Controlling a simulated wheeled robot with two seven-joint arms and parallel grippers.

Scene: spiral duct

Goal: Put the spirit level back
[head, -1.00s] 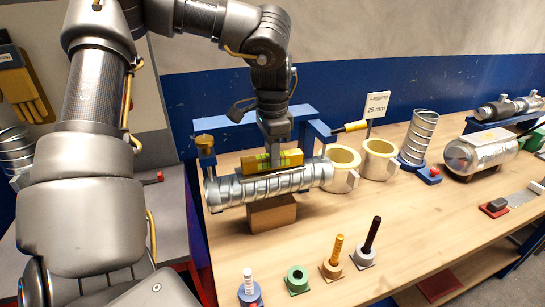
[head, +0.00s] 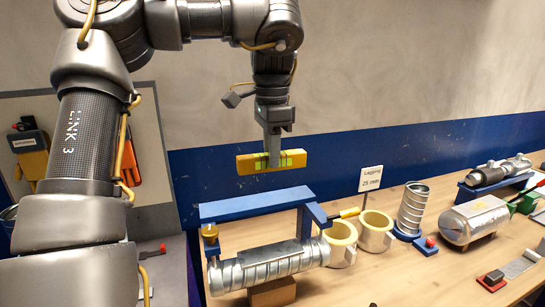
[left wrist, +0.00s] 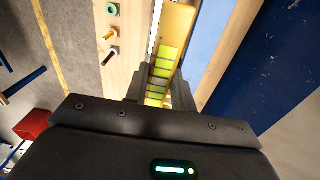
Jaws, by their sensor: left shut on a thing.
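The yellow spirit level (head: 246,162) is in the air, roughly horizontal, above the blue frame. My left gripper (head: 273,160) is shut on it around the middle, near its green windows. In the left wrist view the spirit level (left wrist: 177,30) runs away from between the fingers (left wrist: 157,90). The silver spiral duct (head: 270,265) lies below on a brown block (head: 272,293), apart from the level. A flat metal strip lies along the duct's top. My right gripper is not in view.
A blue frame (head: 255,205) stands behind the duct. Cream lagging rings (head: 341,235), a sign (head: 371,179), an upright spiral duct (head: 412,208) and a silver cylinder (head: 474,221) stand to the right. A panel with tool shapes (head: 85,145) is at the left.

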